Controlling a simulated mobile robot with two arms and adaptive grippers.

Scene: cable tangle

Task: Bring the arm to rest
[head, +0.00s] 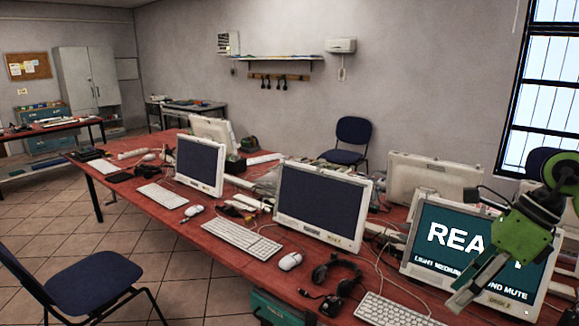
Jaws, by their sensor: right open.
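My right gripper (474,286) shows at the lower right. Its green and dark body comes in from the right edge, and its grey fingers point down and to the left. It is open, with nothing seen between the fingers. It is in front of the monitor with the lit teal screen (436,230) and covers part of that screen's text. I cannot tell how far the fingers are from the screen. My left gripper is not in view.
A long red table (222,262) carries several monitors, a white keyboard (241,240), a mouse (289,261), black headphones (337,272) and loose cables. Blue chairs stand at the front left (75,285) and behind the table (353,133). Tiled floor (50,220) is open at left.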

